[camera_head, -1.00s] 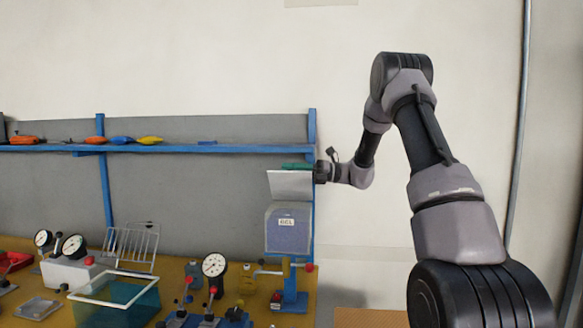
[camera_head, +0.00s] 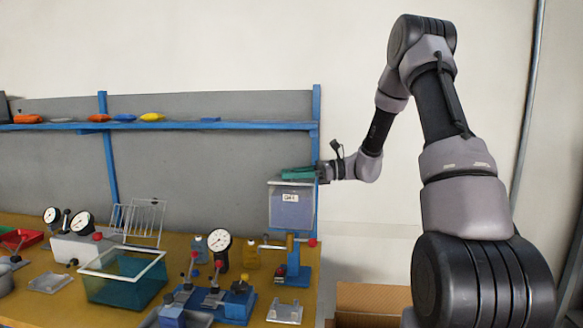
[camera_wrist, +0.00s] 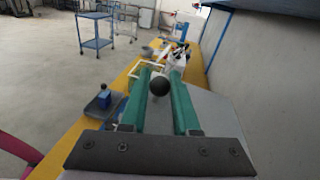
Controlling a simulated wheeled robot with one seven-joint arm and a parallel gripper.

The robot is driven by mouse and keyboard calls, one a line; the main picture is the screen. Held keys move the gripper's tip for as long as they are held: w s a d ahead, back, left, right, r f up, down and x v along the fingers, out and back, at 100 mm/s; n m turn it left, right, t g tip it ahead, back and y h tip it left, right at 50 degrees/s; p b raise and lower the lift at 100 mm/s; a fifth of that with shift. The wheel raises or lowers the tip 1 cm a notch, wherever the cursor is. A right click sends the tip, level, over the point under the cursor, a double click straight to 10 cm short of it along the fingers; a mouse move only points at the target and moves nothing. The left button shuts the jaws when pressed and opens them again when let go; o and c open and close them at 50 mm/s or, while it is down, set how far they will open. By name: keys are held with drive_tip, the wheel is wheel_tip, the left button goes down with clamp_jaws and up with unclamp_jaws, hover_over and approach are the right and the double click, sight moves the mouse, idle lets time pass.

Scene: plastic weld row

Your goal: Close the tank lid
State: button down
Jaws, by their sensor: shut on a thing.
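The tank (camera_head: 291,212) is a grey-blue box with a white label, at the right end of the bench in the head view. Its lid looks nearly flat along the tank's top; a small remaining gap cannot be told. My gripper (camera_head: 298,174), with green fingers, is directly above the tank top, reaching in from the right. In the wrist view my gripper (camera_wrist: 160,80) has its fingers on either side of a round black knob (camera_wrist: 159,87) and is shut on it. The grey lid (camera_wrist: 217,110) shows beneath and right of the fingers; the fingers hide part of it.
A blue shelf (camera_head: 230,126) runs behind the tank. Dial gauges (camera_head: 219,241), small fixtures and a teal open bin (camera_head: 125,286) crowd the yellow bench left of the tank. A cardboard box (camera_head: 372,300) stands right of the bench.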

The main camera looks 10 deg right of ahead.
drive_tip(key=shift+s+f, duration=0.2)
drive_tip(key=shift+f, duration=0.55)
drive_tip(key=c, duration=0.7)
unclamp_jaws()
drive_tip(key=shift+o, duration=0.2)
drive_tip(key=s+d, duration=0.1)
drive_tip(key=d, duration=0.9)
drive_tip(key=shift+s+d+r, duration=0.15)
drive_tip(key=shift+d+r, duration=0.2)
drive_tip(key=shift+r, duration=0.1)
